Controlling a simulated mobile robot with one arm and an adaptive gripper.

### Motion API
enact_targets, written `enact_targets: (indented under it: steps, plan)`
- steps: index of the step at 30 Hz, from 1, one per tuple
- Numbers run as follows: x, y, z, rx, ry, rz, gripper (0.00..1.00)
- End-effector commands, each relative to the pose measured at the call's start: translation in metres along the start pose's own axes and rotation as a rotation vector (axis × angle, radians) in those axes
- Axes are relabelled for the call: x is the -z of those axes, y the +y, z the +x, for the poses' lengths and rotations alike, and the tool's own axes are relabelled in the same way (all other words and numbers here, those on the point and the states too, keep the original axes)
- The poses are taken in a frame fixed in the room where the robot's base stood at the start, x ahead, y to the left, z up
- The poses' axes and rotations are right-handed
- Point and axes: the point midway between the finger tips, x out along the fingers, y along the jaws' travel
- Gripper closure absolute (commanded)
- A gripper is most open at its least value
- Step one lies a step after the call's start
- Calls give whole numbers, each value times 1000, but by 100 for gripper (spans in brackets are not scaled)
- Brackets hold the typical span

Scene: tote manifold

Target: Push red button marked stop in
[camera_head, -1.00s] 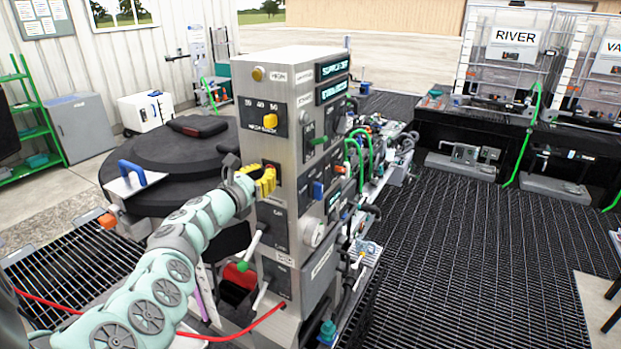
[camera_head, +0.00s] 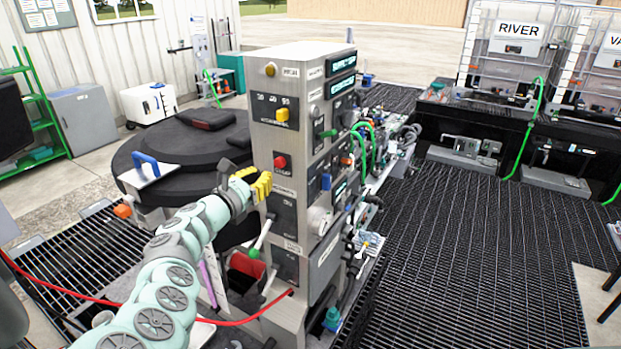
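The red button (camera_head: 281,162) sits on a dark plate on the left-hand face of the tall grey control column (camera_head: 310,70). A small label (camera_head: 283,191), too blurred to read surely, is just below it. My gripper (camera_head: 260,184) has yellow fingertips and is just left of and below the button in the picture. The button is uncovered. The fingers look close together, but their gap is unclear, and so is any contact with the panel. I cannot tell whether the button is pushed in.
A yellow selector (camera_head: 282,115) is above the button. A lever with a green grip (camera_head: 254,252) is below my gripper. A round black drum lid (camera_head: 185,150) is behind my arm, with a blue-handled plate (camera_head: 147,165) beside it. Grated floor (camera_head: 460,270) is clear at right.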

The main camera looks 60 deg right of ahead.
Motion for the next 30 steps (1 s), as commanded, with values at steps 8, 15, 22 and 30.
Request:
enact_targets:
  steps: [8,15,22,30]
  plan:
    - [0,1,-23,-4,-4,-1,100]
    - [2,1,-42,-4,-2,1,100]
    - [3,0,-60,0,0,0,100]
    - [2,-1,-75,3,1,-1,100]
